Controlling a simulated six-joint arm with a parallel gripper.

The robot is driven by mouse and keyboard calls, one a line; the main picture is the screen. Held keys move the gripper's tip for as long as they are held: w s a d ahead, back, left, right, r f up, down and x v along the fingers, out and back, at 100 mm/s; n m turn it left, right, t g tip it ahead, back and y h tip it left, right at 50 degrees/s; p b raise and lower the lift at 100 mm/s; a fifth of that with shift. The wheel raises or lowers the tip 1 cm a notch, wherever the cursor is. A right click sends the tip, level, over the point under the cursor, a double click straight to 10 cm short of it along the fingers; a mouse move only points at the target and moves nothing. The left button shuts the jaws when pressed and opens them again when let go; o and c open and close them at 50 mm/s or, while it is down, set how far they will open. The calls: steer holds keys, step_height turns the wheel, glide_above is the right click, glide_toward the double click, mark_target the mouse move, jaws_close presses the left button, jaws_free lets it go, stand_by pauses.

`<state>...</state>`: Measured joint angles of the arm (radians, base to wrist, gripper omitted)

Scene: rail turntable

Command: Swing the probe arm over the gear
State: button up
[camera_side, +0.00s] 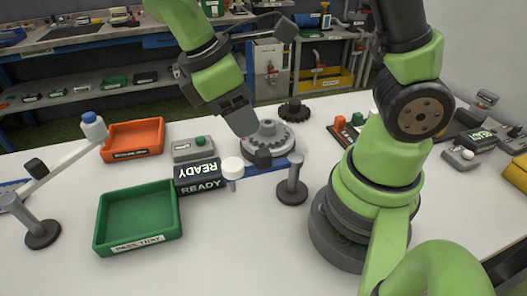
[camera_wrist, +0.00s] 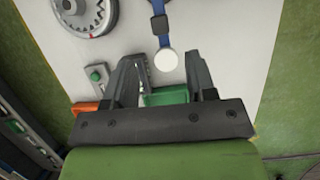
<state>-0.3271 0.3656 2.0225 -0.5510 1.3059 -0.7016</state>
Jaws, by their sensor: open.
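The gear (camera_side: 267,138) is a grey toothed disc on a round base; part of it shows at the upper left of the wrist view (camera_wrist: 88,14). A blue swing arm (camera_side: 265,167), which looks like the probe arm, stands on a dark post (camera_side: 292,188) in front of the gear. It carries a black block (camera_side: 262,158) and a white round end (camera_side: 232,168). The arm points left, with its white end beside the gear. In the wrist view the white end (camera_wrist: 166,60) shows between the open fingers. My gripper (camera_wrist: 163,78) is open and empty; contact with the arm is not visible.
A READY display (camera_side: 199,178) stands left of the white end, with a button box (camera_side: 193,149) behind it. A green tray (camera_side: 138,220) and orange tray (camera_side: 132,140) lie left. A second, pale arm (camera_side: 65,163) stands far left. The front table is clear.

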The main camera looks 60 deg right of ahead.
mark_target(262, 152)
steer(key=x, duration=1)
steer(key=shift+w, duration=0.1)
jaws_close()
